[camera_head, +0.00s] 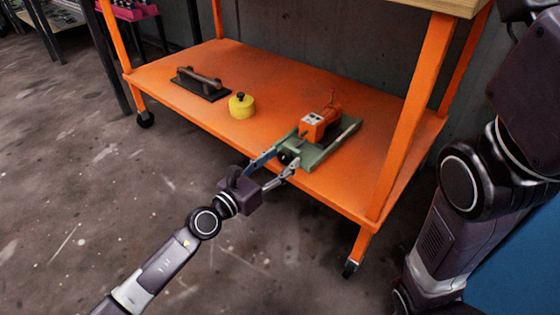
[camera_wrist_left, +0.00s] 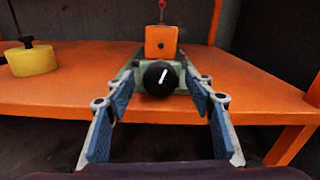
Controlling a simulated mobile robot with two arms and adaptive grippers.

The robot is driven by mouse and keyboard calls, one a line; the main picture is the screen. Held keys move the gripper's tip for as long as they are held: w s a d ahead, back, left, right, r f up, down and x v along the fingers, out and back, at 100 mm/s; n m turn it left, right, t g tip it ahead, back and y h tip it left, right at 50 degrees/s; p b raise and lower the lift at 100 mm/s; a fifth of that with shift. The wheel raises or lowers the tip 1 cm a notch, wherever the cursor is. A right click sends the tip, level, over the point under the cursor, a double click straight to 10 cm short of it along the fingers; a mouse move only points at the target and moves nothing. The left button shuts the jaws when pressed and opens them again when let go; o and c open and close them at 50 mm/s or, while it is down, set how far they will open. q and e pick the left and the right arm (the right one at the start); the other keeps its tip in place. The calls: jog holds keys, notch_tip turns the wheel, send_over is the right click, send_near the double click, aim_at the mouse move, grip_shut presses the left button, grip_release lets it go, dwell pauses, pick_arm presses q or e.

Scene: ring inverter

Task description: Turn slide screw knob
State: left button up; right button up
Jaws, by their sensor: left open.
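The slide screw knob (camera_wrist_left: 160,78) is black and round with a white mark, on the front end of a green slide base (camera_head: 318,153). An orange block (camera_head: 318,124) sits on that base and also shows in the left wrist view (camera_wrist_left: 161,42). My left gripper (camera_head: 279,163) is open at the shelf's front edge, its fingers pointing at the knob. In the left wrist view the knob lies centred between the fingertips (camera_wrist_left: 160,90), slightly beyond them, with a gap on each side. My right arm shows at the right; its gripper is out of view.
The orange cart shelf (camera_head: 200,105) carries a yellow round weight (camera_head: 241,107) with a black knob and a dark plate with a handle (camera_head: 199,85), both left of the slide. An orange cart post (camera_head: 408,120) stands to the right. The shelf's front left is bare.

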pick_arm(q)
jog(key=shift+c, duration=0.6)
jog(key=c, duration=1)
jog(key=shift+n+p, duration=0.55)
jog(key=shift+n, duration=0.85)
jog(key=shift+c, duration=0.2)
jog(key=o, duration=1.2)
jog(key=shift+c, duration=0.2)
jog(key=v, duration=1.2)
